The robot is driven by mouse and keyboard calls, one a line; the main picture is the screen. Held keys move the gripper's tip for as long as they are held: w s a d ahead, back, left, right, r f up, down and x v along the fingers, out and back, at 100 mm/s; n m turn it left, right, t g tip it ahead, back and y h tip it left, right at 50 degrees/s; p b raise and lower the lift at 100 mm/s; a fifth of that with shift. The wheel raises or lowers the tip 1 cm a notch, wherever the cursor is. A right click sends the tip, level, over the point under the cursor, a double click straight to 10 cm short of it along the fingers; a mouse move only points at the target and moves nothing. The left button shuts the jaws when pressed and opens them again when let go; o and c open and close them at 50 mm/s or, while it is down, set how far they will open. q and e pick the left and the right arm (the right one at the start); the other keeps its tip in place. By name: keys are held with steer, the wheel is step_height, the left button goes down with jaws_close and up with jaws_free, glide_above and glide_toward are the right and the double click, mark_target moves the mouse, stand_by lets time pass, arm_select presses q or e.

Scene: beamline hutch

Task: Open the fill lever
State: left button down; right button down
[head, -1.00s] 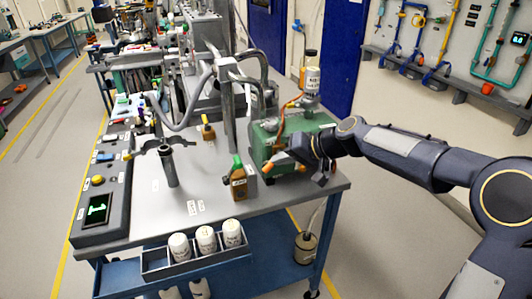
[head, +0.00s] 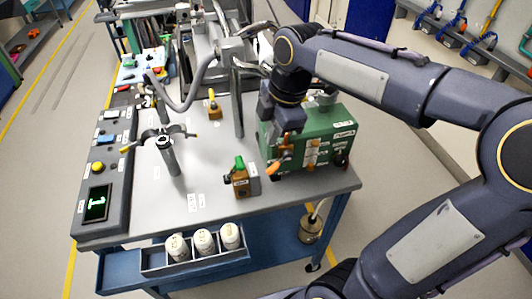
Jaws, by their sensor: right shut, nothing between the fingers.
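My right arm comes in from the right, and its gripper (head: 281,137) points down in front of the green box (head: 330,134) on the bench. The gripper is shut with nothing in it. An orange lever-like piece (head: 281,158) shows just below the fingertips; I cannot tell whether they touch it. A small brown block with a green handle (head: 239,163) stands to the left of the gripper, apart from it. The labels are too small to read, so I cannot tell which handle is the fill lever. The wrist hides part of the green box. My left gripper is out of view.
The grey bench top (head: 215,203) is clear at the front. A dark post (head: 167,157) with a forked top stands at the left, beside a control panel with a green display (head: 97,204). White bottles (head: 203,241) sit in a tray below the front edge. Hoses hang behind.

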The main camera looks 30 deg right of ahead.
glide_above(269, 169)
steer(key=s+a, duration=0.1)
steer(key=a, duration=0.1)
steer(key=s+d+x, duration=0.1)
steer(key=x, duration=0.6)
steer(key=d+f, duration=0.2)
steer(key=f, duration=0.1)
steer(key=shift+s+f+p, duration=0.1)
steer(key=shift+f+p, duration=0.15)
steer(key=shift+p, duration=0.05)
steer(key=shift+d+f, duration=0.35)
steer(key=shift+f, duration=0.05)
steer(key=shift+a, duration=0.1)
